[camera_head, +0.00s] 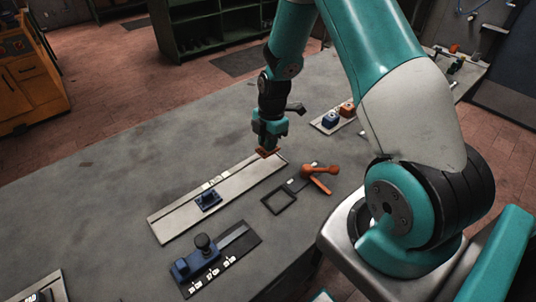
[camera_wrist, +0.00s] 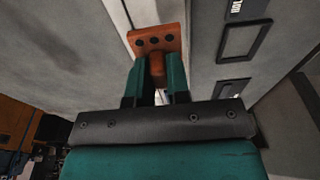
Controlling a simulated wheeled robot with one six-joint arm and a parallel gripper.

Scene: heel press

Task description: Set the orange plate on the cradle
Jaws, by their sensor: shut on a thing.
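The orange plate (camera_head: 268,153) is held in my gripper (camera_head: 268,144) over the far right end of a long pale board. In the wrist view the plate (camera_wrist: 152,40) shows a row of dark holes, and its stem (camera_wrist: 157,70) is between the teal fingers of my gripper (camera_wrist: 158,75). A small dark blue fixture (camera_head: 207,199) sits on the middle of the long board (camera_head: 170,222); it may be the cradle, but I cannot be sure. The plate is apart from it, toward the upper right.
An orange-handled lever clamp (camera_head: 318,174) and a black square frame (camera_head: 279,201) lie right of the board. A blue device with a black knob (camera_head: 203,242) stands in front. Blue (camera_head: 330,119) and orange (camera_head: 347,109) blocks stand farther back. The left tabletop (camera_head: 90,180) is clear.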

